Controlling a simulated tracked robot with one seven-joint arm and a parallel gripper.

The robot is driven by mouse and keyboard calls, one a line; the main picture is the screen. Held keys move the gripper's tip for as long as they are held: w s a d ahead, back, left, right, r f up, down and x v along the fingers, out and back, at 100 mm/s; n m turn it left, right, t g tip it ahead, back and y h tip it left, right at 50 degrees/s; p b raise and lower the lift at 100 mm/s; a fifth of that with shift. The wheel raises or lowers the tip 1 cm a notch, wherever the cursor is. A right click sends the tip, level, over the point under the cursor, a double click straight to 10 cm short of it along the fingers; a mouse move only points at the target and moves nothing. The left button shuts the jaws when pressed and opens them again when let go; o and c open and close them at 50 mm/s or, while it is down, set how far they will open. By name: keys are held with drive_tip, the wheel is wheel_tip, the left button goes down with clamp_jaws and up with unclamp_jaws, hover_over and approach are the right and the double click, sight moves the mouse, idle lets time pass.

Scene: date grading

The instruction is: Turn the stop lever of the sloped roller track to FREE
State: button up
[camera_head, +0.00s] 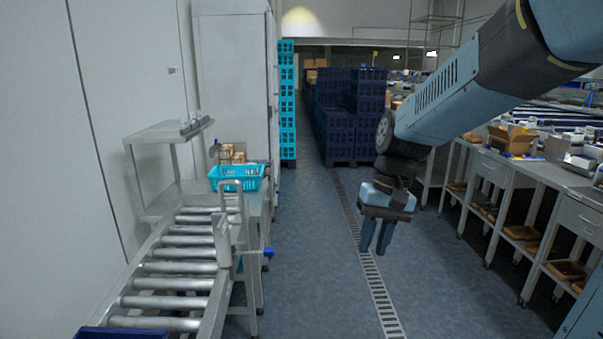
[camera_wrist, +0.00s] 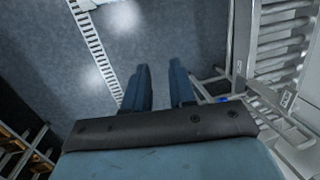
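The sloped roller track (camera_head: 168,268) runs along the left side in the head view, with metal rollers in a grey frame. Its rollers also show at the right of the wrist view (camera_wrist: 284,38). The stop lever (camera_head: 268,253) has a blue end and sticks out from the track's right side. A small blue spot, probably the lever (camera_wrist: 223,99), shows in the wrist view beside the track frame. My gripper (camera_head: 375,250) hangs over the floor, well right of the lever, fingers down, empty. Its fingers (camera_wrist: 160,78) stand apart. FREE markings are not readable.
A turquoise crate (camera_head: 238,178) sits at the track's far end. A dark blue crate (camera_head: 120,334) is at its near end. Benches with drawers (camera_head: 500,170) line the right. Stacked crates (camera_head: 350,120) stand behind. The floor between, with a drain grate (camera_head: 378,290), is clear.

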drive_tip(key=s+d+r+t+h, duration=0.2)
drive_tip(key=s+d+r+t, duration=0.4)
drive_tip(key=s+d, duration=0.3)
drive_tip(key=shift+s+d+r+t, duration=0.2)
drive_tip(key=shift+r+t, duration=0.2)
drive_tip(key=shift+r, duration=0.3)
